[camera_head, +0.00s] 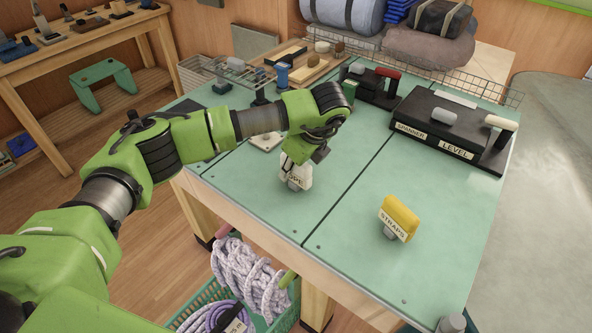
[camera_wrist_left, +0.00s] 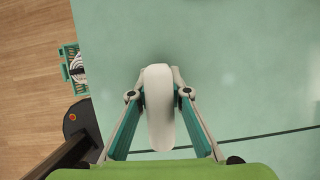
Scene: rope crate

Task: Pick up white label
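The white label (camera_head: 294,179), with black letters ending in "OPE", stands upright on a small grey base near the front left of the green table. My left gripper (camera_head: 300,158) comes down over it from above and hides its upper part. In the left wrist view the label's pale, rounded top edge (camera_wrist_left: 159,108) lies between the two fingers of my left gripper (camera_wrist_left: 159,86). The fingertips look closed in against both sides of it. The label still appears to be at the table top. My right gripper is not in view.
A yellow block with a STRAPS label (camera_head: 397,218) stands to the right. A black tool holder (camera_head: 452,137) with SPANNER and LEVEL labels is at the back right. A green crate of ropes (camera_head: 207,303) sits below the front edge. The table's front middle is clear.

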